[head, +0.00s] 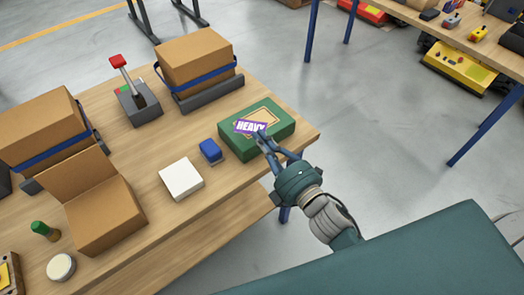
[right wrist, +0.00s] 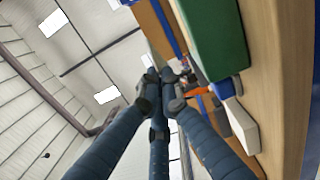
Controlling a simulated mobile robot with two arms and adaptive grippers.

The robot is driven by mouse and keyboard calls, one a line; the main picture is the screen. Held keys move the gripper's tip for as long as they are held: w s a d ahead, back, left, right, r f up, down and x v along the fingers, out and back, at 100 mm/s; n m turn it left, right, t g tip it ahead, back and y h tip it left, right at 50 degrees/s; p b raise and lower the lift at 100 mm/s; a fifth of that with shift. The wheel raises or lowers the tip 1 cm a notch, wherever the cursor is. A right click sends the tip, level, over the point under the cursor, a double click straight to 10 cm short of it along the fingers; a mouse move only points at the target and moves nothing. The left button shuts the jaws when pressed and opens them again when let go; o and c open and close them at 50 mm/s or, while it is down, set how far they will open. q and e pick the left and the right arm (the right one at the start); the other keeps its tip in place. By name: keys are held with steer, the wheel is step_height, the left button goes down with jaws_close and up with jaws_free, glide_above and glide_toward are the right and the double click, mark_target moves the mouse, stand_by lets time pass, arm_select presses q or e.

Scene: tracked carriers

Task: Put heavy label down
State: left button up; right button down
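The heavy label (head: 250,127) is a small purple piece with white "HEAVY" lettering. In the head view it shows in front of the top of a green box (head: 284,127), partly over a yellow printed frame; I cannot tell whether it touches the box. My right gripper (head: 262,138) is at the label's lower right edge, its fingertips drawn together on it. In the right wrist view my fingers (right wrist: 163,78) converge beside the green box (right wrist: 217,38), and the label cannot be made out there. My left gripper is not in view.
The wooden table (head: 222,203) also holds a white block (head: 181,179), a blue block (head: 210,151), an open carton (head: 103,215), strapped cartons (head: 195,58) and a red-topped lever (head: 117,62). The green box stands near the table's right corner. Open floor lies beyond.

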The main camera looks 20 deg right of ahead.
steer(key=shift+f+b, duration=0.35)
steer(key=shift+f, duration=1.9)
steer(key=shift+f, duration=0.25)
steer(key=c, duration=2.4)
jaws_free()
steer(key=shift+c, duration=0.2)
steer(key=o, duration=0.5)
steer(key=shift+c, duration=0.2)
